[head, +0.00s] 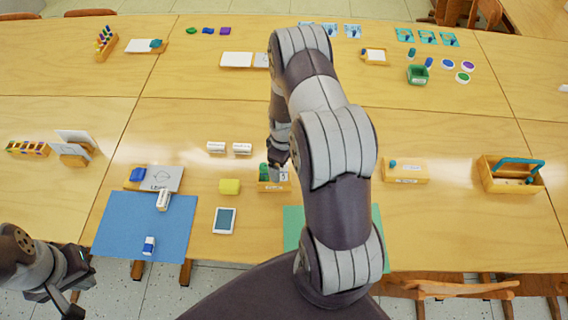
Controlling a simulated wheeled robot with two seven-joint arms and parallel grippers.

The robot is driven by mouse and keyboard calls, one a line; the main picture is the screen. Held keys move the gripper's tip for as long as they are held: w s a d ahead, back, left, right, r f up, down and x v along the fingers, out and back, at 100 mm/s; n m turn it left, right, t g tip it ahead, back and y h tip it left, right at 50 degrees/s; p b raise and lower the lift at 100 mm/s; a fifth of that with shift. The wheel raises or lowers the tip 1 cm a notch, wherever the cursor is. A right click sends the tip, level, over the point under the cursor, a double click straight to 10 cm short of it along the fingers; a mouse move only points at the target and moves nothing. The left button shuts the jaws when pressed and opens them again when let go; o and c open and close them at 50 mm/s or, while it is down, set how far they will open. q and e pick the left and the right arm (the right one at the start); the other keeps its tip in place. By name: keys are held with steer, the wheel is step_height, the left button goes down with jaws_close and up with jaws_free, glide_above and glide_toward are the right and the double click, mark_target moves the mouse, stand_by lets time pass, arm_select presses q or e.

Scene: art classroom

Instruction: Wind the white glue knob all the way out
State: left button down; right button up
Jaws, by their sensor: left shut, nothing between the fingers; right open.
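A small white and blue item (149,245) stands near the front edge of the blue mat (120,222). A white cylinder-like item (163,199) lies at the mat's back edge, by a white card. I cannot tell which of these carries the white glue knob. My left gripper (68,288) is shut and empty at the lower left, off the table's front edge and apart from both. My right gripper (278,158) is open above or just behind a small wooden box (273,187) with green contents. My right arm partly hides it.
A yellow block (229,187) and a white-framed tablet (225,220) lie right of the blue mat. A green mat (292,222) is partly hidden by my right arm. A wooden caddy (512,175) stands at right.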

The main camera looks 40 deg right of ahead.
steer(key=shift+w+d, duration=0.1)
stand_by(0.3)
steer(key=shift+w+d, duration=0.15)
steer(key=shift+w, duration=0.1)
steer(key=c, duration=1.5)
steer(key=o, duration=1.5)
steer(key=shift+r, duration=0.1)
